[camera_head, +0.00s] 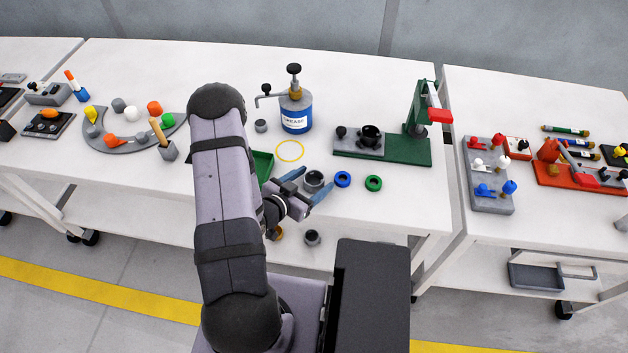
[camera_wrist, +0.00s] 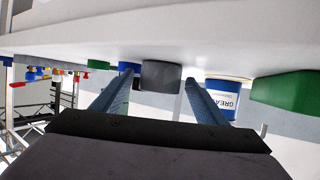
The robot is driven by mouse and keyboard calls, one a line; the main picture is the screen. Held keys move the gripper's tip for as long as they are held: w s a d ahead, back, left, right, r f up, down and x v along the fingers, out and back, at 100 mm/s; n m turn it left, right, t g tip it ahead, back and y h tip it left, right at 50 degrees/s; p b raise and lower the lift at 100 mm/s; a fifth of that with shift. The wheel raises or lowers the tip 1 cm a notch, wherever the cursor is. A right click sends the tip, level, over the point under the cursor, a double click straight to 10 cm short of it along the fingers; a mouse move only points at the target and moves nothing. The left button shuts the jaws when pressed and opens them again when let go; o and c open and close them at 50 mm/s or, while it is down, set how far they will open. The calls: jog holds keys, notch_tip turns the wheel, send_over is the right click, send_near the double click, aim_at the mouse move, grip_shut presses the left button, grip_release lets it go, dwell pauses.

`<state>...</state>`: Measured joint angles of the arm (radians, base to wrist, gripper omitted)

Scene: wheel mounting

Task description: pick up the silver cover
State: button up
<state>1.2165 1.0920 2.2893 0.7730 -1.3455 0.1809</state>
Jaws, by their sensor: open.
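A grey, round, short cylinder with a dark top, which looks like the silver cover (camera_head: 314,179), stands on the white table. In the wrist view the grey cylinder (camera_wrist: 162,75) appears upside down, between the two finger ends. My gripper (camera_head: 317,181) is low over the table, its blue fingers spread either side of the cylinder. In the wrist view my gripper (camera_wrist: 160,82) is open, with visible gaps between the fingers and the cylinder. I cannot tell how far the tips reach past it.
A blue ring (camera_head: 343,180) and a green ring (camera_head: 373,183) lie close to the right. A green tray (camera_head: 263,165) is partly hidden behind my arm. A grease can (camera_head: 296,112) and a green press (camera_head: 418,150) stand behind.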

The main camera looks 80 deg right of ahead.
aim_at(314, 185)
jog(key=shift+s+d+f, duration=0.2)
jog(key=shift+d, duration=0.2)
jog(key=c, duration=1.3)
jog(key=shift+o, duration=0.2)
jog(key=shift+r, duration=0.2)
notch_tip(314, 185, up, 10)
jog(key=shift+f, duration=0.2)
